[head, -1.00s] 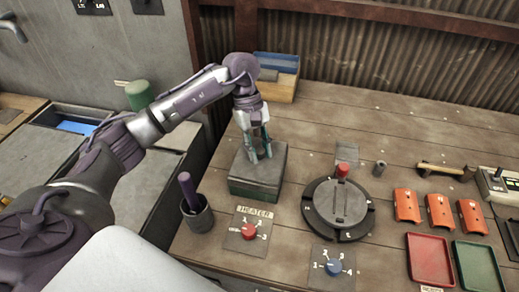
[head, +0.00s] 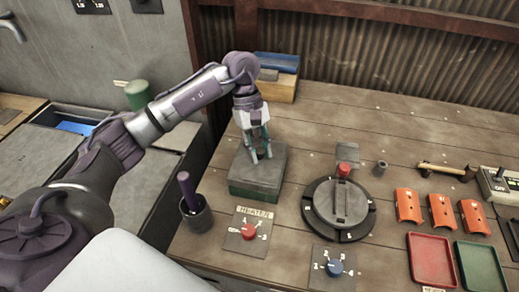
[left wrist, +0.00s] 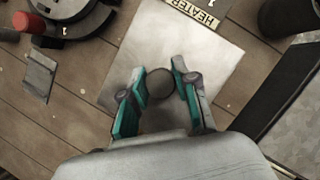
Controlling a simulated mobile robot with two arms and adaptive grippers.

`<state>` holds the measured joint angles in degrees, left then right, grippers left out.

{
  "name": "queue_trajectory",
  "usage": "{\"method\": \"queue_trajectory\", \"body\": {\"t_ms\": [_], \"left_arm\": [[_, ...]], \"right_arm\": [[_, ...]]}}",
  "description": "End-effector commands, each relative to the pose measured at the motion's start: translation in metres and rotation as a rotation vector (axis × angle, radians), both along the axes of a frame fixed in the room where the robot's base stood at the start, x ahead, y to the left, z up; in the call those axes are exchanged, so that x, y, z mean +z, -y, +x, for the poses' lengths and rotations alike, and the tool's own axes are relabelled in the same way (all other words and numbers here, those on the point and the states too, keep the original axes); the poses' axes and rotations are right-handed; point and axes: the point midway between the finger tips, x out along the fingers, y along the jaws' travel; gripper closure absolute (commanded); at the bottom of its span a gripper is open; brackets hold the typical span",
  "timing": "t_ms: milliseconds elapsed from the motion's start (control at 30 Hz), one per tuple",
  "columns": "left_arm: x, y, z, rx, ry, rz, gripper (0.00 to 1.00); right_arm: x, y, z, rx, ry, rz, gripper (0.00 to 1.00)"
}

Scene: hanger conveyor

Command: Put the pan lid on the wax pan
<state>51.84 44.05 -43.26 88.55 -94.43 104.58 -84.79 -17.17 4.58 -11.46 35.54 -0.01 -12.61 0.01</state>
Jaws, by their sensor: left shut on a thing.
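The wax pan (head: 252,190) is a green box near the left part of the wooden bench, behind the heater dial. The grey, flat pan lid (head: 270,166) covers its top and looks level. Whether it is fully seated I cannot tell. My left gripper (head: 261,156) points down over the lid. In the left wrist view the lid (left wrist: 190,45) is a pale plate under the gripper (left wrist: 160,92), with its round knob (left wrist: 160,84) between the teal fingers. The fingers are shut on the knob. My right gripper is not in view.
A cup (head: 197,215) with a purple-handled tool stands left of the pan. The heater dial (head: 249,231) is in front. A round black fixture (head: 338,210) with a red knob stands to the right. A blue-topped wooden box (head: 278,82) is behind. Bench behind the fixture is mostly clear.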

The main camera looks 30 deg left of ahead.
Motion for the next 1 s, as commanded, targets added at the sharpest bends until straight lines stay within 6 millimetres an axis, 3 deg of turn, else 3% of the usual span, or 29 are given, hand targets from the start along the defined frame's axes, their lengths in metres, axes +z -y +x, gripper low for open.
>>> {"method": "queue_trajectory", "body": {"t_ms": [633, 667, 700, 1000], "left_arm": [[-0.0067, -0.0001, 0.0002, 0.000, 0.001, 0.000, 1.00], [-0.0060, -0.0001, 0.0003, 0.000, 0.001, 0.000, 0.67], [-0.0057, 0.0000, 0.0001, 0.000, 0.001, 0.000, 0.60], [-0.0060, -0.0001, 0.0000, 0.000, 0.000, 0.000, 0.58]], "right_arm": [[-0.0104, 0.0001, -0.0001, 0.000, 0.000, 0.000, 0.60], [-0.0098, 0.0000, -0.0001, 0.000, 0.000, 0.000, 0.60], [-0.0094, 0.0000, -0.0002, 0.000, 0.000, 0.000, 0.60], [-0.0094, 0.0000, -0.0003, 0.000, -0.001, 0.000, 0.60]]}}
